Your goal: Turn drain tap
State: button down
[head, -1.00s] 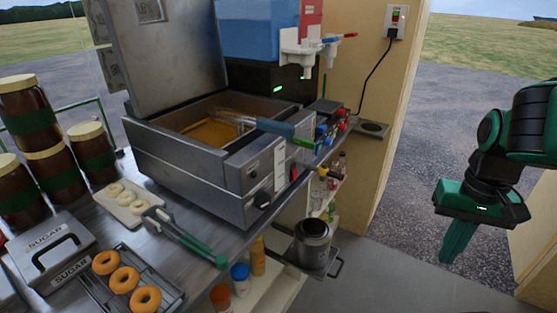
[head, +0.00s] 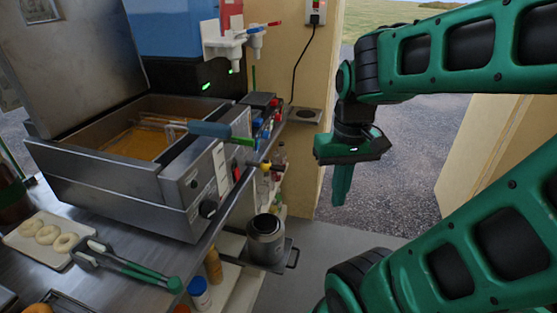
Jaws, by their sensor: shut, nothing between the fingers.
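In the head view, a small yellow-handled tap (head: 265,165), which looks like the drain tap, juts out by the fryer's (head: 150,210) right front side, above a metal pot (head: 265,237). It is small, and its exact lever position is hard to tell. The steel fryer holds golden oil. My gripper (head: 341,185) points down in the open space to the right of the tap, apart from it. Its green fingers are shut together and empty.
A basket with a blue-green handle (head: 209,130) sits across the fryer. Green-handled tongs (head: 125,265) and a tray of pale rings (head: 20,240) lie on the counter. Bottles stand on shelves below.

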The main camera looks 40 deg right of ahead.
jog(key=w+d+r+n, duration=0.1)
jog(key=w+r+n, duration=0.15)
jog(key=w, duration=0.35)
jog(key=w+d+r+n, duration=0.1)
jog(key=w+r+n, duration=0.15)
jog(key=w, duration=0.45)
jog(key=n, duration=0.8)
send_near(278, 169)
notch_tip(278, 169, down, 6)
jog(key=shift+f, duration=0.3)
jog(key=shift+d, duration=0.15)
jog(key=shift+s+a+h, duration=0.1)
jog(key=shift+a+h, duration=0.15)
jog(key=shift+h, duration=0.05)
